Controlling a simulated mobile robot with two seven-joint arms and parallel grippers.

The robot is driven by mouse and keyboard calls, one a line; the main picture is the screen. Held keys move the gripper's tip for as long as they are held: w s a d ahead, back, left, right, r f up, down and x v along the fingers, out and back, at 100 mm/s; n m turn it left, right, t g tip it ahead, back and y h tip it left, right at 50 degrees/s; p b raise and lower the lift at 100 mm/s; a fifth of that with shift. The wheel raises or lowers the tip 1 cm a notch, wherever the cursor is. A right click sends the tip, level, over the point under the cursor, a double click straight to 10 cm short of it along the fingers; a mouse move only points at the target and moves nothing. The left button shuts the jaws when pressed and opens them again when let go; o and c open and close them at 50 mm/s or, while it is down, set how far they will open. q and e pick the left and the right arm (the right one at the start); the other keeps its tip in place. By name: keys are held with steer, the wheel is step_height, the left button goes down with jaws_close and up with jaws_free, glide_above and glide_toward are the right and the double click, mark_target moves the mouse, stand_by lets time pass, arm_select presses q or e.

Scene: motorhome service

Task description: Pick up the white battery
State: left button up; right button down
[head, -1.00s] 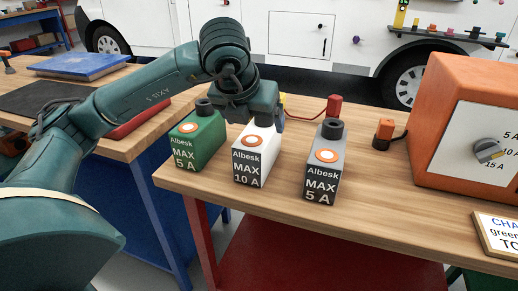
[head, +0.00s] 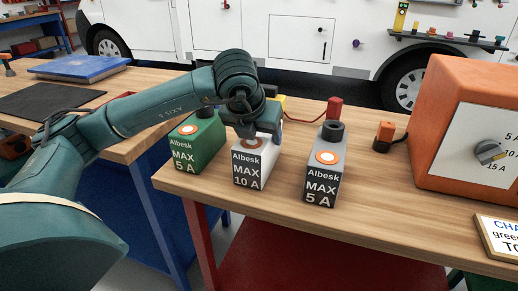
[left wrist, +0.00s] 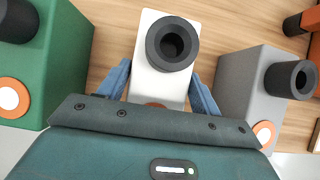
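The white battery (head: 249,163), labelled "Albesk MAX 10 A", stands upright on the wooden bench between a green and a grey battery. My left gripper (head: 262,132) is down over its rear top part and hides that part in the head view. In the left wrist view the blue fingers of the left gripper (left wrist: 160,76) stand on either side of the white battery (left wrist: 150,84), near its sides. They look open, with no clear grip. Its dark round cap shows beyond the fingers. My right gripper is not in view.
The green battery (head: 198,143) stands close on the left and the grey battery (head: 324,172) on the right. An orange charger box (head: 440,120) and a small orange-and-black connector (head: 384,136) are farther right.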

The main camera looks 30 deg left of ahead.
arm_select(q)
steer(key=c, duration=1.4)
steer(key=shift+r, duration=0.15)
jaws_close()
